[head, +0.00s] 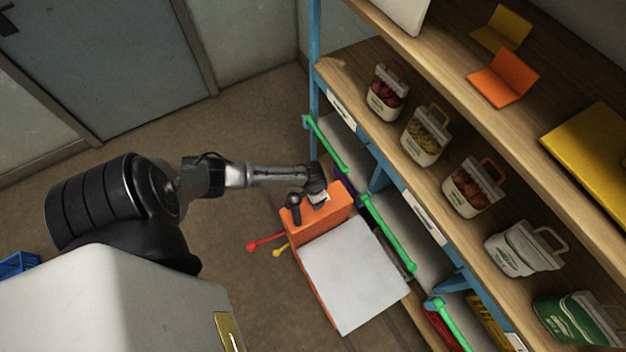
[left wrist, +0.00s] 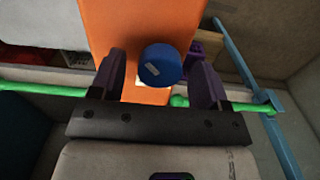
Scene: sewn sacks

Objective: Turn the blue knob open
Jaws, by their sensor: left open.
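The blue knob (left wrist: 162,65) shows in the left wrist view as a round cap with a small pale label, in front of an orange panel (left wrist: 125,25). My left gripper (left wrist: 159,74) is open, with one dark purple finger on each side of the knob. Gaps show between the knob and both fingers, and I cannot tell any contact. In the head view my left gripper (head: 316,194) is at the top of the orange box (head: 322,212), and the knob is hidden there. My right gripper is not in view.
A pale grey panel (head: 355,273) lies beside the orange part. A red lever (head: 265,242) and a yellow lever (head: 281,250) stick out left. Shelving with green rails (head: 390,233) and several small sacks (head: 426,135) stands right. Open floor (head: 240,110) lies behind the arm.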

